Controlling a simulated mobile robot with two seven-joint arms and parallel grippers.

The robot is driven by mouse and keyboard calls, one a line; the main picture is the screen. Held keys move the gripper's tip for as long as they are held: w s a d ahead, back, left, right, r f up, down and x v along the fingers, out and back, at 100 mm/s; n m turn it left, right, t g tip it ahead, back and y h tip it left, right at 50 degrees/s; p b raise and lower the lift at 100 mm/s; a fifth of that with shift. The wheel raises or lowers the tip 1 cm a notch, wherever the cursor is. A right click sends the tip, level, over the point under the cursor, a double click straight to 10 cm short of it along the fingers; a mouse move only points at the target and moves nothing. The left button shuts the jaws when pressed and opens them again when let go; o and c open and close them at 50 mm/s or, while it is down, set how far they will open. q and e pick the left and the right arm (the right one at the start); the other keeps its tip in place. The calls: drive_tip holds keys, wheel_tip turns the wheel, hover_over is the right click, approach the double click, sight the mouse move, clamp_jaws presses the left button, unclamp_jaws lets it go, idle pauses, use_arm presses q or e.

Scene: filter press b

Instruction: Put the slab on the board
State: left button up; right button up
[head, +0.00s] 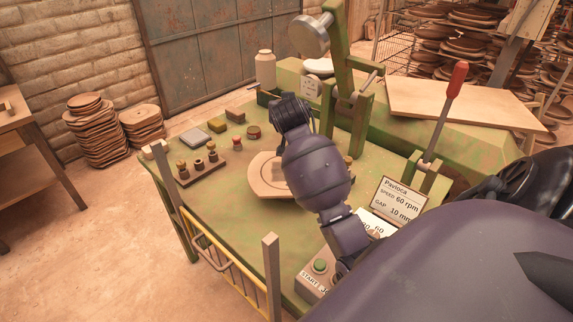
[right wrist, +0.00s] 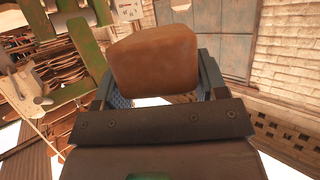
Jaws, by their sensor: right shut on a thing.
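The slab (right wrist: 155,60), a brown clay block with rounded edges, is between the fingers of my right gripper (right wrist: 160,82) in the right wrist view. That gripper is shut on it. In the head view my right gripper (head: 291,108) is over the far part of the green table, and it hides the slab there. A flat, pale wooden board (head: 460,108) lies at the back right, to the right of the gripper. A round pale disc (head: 264,176) lies on the table, partly hidden by my right arm. My left gripper is in neither view.
The green table (head: 225,205) carries several small blocks and a peg rack (head: 201,168) at left. A green press frame (head: 345,85) stands behind the gripper. A red-handled lever (head: 445,110) rises before the board. A yellow rail (head: 218,255) edges the table.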

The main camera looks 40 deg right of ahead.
wheel_tip(320, 180, down, 14)
drive_tip(key=shift+f+b, duration=0.2)
drive_tip(key=shift+b, duration=0.2)
drive_tip(key=shift+f, duration=0.6)
wheel_tip(320, 180, down, 4)
drive_tip(key=shift+r+b, duration=0.1)
drive_tip(key=shift+b, duration=0.2)
drive_tip(key=o, duration=1.2)
drive_tip(key=shift+s+a, duration=0.1)
